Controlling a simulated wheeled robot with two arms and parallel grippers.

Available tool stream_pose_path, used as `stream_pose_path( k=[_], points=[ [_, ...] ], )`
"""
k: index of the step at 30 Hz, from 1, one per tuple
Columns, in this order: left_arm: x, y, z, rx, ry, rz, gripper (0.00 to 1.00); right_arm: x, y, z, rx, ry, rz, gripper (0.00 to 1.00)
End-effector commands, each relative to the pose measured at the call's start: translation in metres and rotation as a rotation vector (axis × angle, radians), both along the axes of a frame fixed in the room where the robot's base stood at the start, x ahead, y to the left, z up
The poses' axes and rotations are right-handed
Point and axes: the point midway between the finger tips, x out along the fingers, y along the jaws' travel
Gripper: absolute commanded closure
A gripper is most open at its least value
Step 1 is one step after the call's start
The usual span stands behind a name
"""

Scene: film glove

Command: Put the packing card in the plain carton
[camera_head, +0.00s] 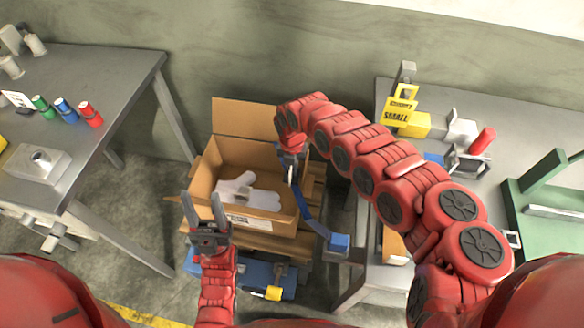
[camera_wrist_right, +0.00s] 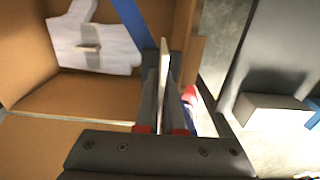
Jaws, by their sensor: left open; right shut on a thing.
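The plain carton (camera_head: 243,117) stands open on a low support between the two tables, flaps spread. White glove-like pieces (camera_head: 262,199) lie inside it, and they also show in the right wrist view (camera_wrist_right: 105,50). My right gripper (camera_head: 291,168) is over the carton's right side, shut on a thin pale card (camera_wrist_right: 164,75), seen nearly edge-on in the right wrist view. I take this for the packing card; its face is mostly hidden. The carton wall (camera_wrist_right: 80,97) shows left of the card there. My left gripper (camera_head: 204,208) is open and empty by the carton's front left corner.
A blue strap (camera_head: 312,218) runs down the carton's right side. The right table holds a yellow "SMALL" sign (camera_head: 399,105) and a green stand (camera_head: 540,205). The left table (camera_head: 110,68) holds green, blue and red cylinders. A blue item (camera_head: 258,275) is below the carton.

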Motion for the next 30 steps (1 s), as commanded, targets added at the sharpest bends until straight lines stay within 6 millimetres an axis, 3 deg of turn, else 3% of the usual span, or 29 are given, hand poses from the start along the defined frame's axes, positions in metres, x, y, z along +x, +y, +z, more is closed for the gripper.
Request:
stream_pose_path(
  k=[30],
  points=[
    [0.0,0.0,-0.038,0.0,0.0,0.0,0.5,0.0,0.001,-0.043,0.0,0.0,0.001,1.0]
  ],
)
